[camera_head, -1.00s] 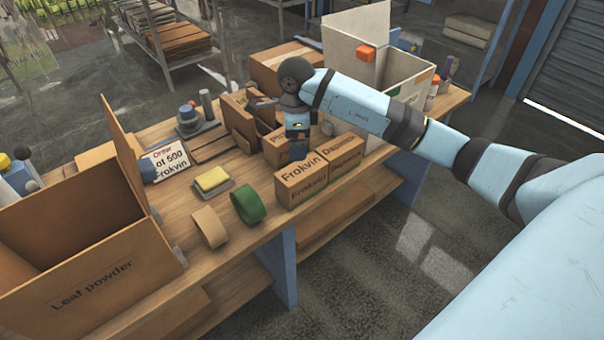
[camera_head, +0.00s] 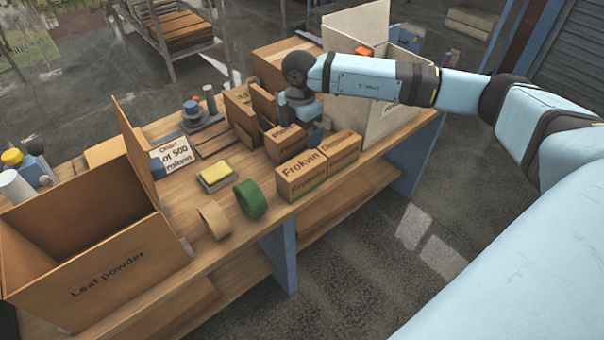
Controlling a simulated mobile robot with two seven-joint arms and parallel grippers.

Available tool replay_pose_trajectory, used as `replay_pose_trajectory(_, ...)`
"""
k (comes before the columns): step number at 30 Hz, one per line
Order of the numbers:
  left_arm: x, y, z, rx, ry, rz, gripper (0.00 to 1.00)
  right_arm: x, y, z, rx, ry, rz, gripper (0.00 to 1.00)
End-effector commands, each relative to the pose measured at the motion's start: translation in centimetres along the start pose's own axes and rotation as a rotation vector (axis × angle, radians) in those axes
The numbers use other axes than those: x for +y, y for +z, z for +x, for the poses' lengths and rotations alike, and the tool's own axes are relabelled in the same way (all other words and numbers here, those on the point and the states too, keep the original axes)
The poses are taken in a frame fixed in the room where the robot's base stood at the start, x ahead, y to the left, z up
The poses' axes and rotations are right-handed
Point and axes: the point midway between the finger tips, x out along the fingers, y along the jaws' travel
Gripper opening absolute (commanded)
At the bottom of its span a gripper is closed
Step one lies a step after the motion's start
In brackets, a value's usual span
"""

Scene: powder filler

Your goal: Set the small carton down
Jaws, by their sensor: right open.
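Small brown cartons stand together near the table's front edge. They are the Frokvin cartons (camera_head: 301,177), a carton beside them (camera_head: 341,148) and a partly lettered carton (camera_head: 285,144) behind. My right gripper (camera_head: 300,115) is open, just above and behind the partly lettered carton; its fingertips are hard to make out. I cannot tell whether it touches that carton. My left gripper is not in view.
A large open Leaf powder box (camera_head: 100,275) fills the table's left end. A green tape roll (camera_head: 250,198), a tan roll (camera_head: 213,219) and a yellow sponge (camera_head: 215,175) lie left of the cartons. A white box (camera_head: 385,115) stands behind my right arm.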

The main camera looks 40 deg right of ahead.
Motion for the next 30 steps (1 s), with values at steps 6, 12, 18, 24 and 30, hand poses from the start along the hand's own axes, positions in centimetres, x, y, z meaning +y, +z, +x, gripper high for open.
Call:
replay_pose_trajectory(6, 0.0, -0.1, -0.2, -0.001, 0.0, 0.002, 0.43, -0.1, 0.1, 2.2, 0.001, -0.006, 0.052, 0.99)
replay_pose_trajectory(12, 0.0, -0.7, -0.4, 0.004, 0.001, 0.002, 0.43, -0.1, 0.0, 6.2, 0.001, -0.005, 0.05, 0.99)
replay_pose_trajectory(18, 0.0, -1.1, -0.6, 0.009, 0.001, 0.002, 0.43, 0.0, 0.1, 8.4, 0.0, -0.002, 0.049, 0.99)
replay_pose_trajectory(24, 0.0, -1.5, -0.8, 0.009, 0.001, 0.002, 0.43, 0.0, 0.1, 10.2, 0.0, -0.004, 0.048, 0.99)
replay_pose_trajectory(30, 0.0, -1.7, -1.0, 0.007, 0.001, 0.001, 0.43, 0.1, 0.2, 13.1, 0.001, -0.003, 0.049, 0.99)
